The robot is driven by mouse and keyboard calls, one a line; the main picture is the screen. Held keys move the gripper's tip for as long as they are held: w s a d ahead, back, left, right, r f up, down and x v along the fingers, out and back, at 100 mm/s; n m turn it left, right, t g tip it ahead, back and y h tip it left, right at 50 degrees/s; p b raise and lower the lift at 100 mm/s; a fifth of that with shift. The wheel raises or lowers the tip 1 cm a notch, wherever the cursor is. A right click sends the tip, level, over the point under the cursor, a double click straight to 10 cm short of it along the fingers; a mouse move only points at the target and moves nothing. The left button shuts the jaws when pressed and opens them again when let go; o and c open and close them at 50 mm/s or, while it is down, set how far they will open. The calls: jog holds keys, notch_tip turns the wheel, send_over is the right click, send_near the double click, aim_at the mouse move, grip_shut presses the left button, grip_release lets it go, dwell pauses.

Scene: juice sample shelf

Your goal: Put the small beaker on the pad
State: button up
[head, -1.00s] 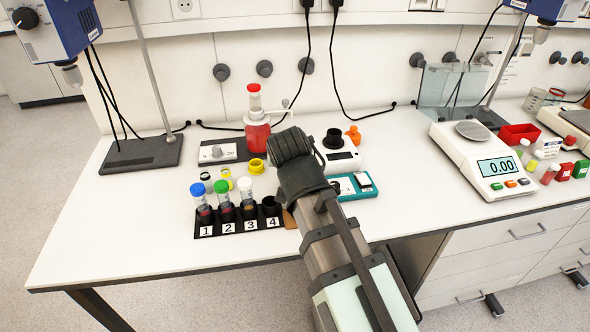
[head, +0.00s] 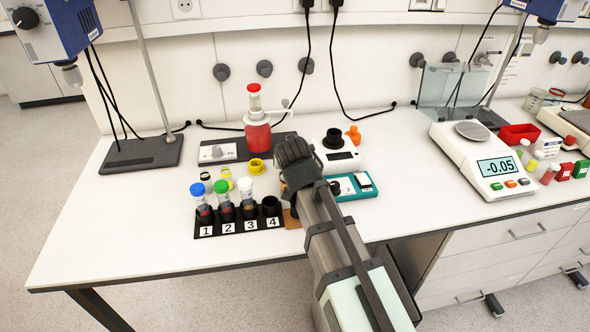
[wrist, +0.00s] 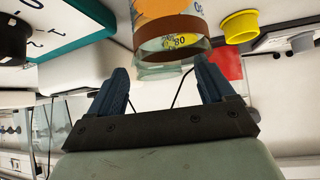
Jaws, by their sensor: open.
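The small beaker (wrist: 172,42) is clear glass with printed markings, and orange-brown shows in or through it. In the wrist view it stands at the top middle, just beyond and between the fingertips. My gripper (wrist: 162,70) is open, one finger to each side, with no clear contact. In the head view my gripper (head: 290,153) is over the table right of the numbered rack, and it hides the beaker. A brown pad (head: 291,218) shows partly beside slot 4, mostly hidden by my arm. I cannot tell whether the beaker stands on it.
A black rack (head: 239,227) with capped tubes stands left of my gripper. Clear table lies at the far left and right of the scale.

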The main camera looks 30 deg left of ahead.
jog(key=x, duration=0.2)
jog(key=shift+w+a+f, duration=0.15)
jog(key=shift+w+f, duration=0.05)
jog(key=c, duration=1.2)
jog(key=shift+r, duration=5)
